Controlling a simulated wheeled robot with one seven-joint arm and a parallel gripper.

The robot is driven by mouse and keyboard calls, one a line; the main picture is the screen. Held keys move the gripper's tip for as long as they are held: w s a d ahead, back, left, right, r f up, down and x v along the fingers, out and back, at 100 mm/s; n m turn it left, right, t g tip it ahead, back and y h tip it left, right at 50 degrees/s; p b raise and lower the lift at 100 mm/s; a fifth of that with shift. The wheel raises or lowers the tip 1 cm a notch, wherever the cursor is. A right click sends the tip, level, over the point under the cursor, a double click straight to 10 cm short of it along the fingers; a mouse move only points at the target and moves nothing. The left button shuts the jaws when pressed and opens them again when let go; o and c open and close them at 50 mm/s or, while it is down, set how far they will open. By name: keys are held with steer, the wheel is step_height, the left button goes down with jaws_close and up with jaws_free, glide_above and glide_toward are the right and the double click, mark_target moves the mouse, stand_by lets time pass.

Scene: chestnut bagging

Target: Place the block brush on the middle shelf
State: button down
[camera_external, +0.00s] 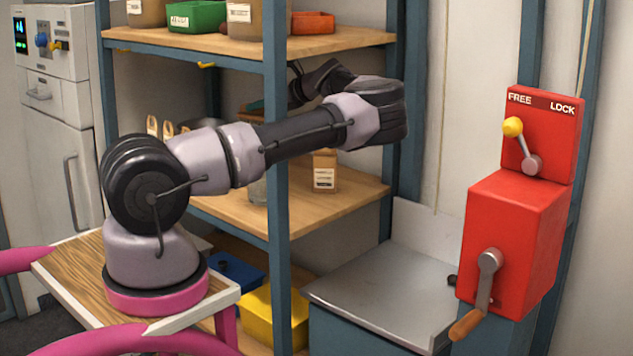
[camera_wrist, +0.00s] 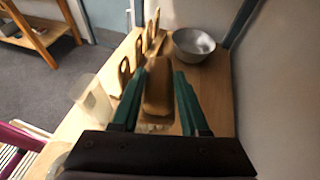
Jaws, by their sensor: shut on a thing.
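The block brush (camera_wrist: 158,92) is a brown wooden block between the two green fingers of my gripper (camera_wrist: 157,82) in the wrist view. My gripper is shut on it. The middle shelf (camera_external: 335,197) is a wooden board in the blue rack in the outside view. In the wrist view a wooden shelf board (camera_wrist: 216,105) lies below and around the brush. I cannot tell whether the brush touches it. In the outside view my arm reaches across the rack at middle-shelf height, and its links and the rack post hide most of the gripper.
A grey metal bowl (camera_wrist: 194,45) and several upright wooden pieces (camera_wrist: 124,73) stand near the brush. A clear jar (camera_wrist: 95,103) is at left. A labelled box (camera_external: 324,172) stands on the middle shelf. The upper shelf (camera_external: 345,40) and blue post (camera_external: 276,130) border the space.

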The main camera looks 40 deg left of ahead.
steer(key=w+d+f+m+t, duration=0.1)
steer(key=w+f+m+t, duration=0.2)
steer(key=w, duration=0.6)
steer(key=shift+w+d+f, duration=0.1)
steer(key=shift+d+f, duration=0.05)
steer(key=shift+f, duration=2.4)
steer(key=shift+d+f, duration=0.1)
steer(key=shift+f, duration=2.45)
steer(key=shift+c, duration=2.1)
jaws_free()
steer(key=shift+f, duration=0.15)
